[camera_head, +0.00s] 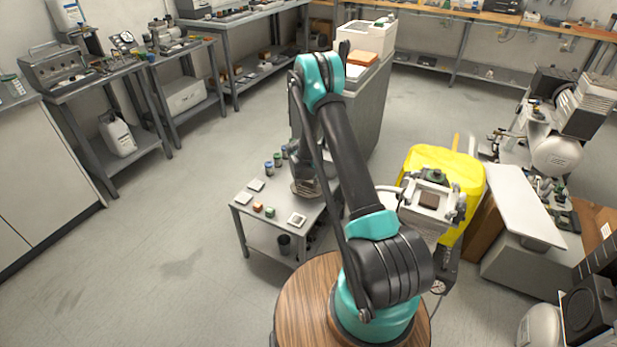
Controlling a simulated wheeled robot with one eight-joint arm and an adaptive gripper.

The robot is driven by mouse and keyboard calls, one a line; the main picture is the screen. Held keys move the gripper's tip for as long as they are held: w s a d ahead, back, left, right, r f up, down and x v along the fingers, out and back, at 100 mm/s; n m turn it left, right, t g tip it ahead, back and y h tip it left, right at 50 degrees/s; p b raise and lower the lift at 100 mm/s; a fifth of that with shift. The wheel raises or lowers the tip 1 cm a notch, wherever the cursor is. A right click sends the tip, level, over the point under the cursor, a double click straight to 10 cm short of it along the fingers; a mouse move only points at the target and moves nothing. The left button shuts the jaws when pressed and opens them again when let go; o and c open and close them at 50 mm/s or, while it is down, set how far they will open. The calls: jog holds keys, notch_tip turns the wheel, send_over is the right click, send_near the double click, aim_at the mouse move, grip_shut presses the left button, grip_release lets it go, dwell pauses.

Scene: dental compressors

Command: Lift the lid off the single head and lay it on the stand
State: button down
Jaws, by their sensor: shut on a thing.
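My gripper (305,174) is at the end of my arm, above the small grey stand (240,208) left of centre. It is shut on a grey, ridged piece that looks like the lid (306,189). My arm partly hides the fingers and the lid. I cannot tell whether the lid touches the stand top. The single head (428,199) appears to be the pale metal unit right of my arm, with a brown square in its top and a green part behind it. My gripper is well to its left.
Small jars (269,167), orange blocks (257,207) and pale square plates (297,220) lie on the stand. A yellow cover (462,170) stands behind the head. A tall grey cabinet (368,110) rises behind the stand. Open floor (170,230) lies to the left.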

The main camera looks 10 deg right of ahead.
jog(key=shift+f, duration=1.75)
jog(key=shift+f, duration=0.25)
dwell(0.6)
jog(key=shift+c, duration=0.2)
grip_release()
jog(key=shift+r, duration=0.1)
dwell(0.4)
jog(key=shift+r, duration=3.45)
jog(key=shift+r, duration=0.1)
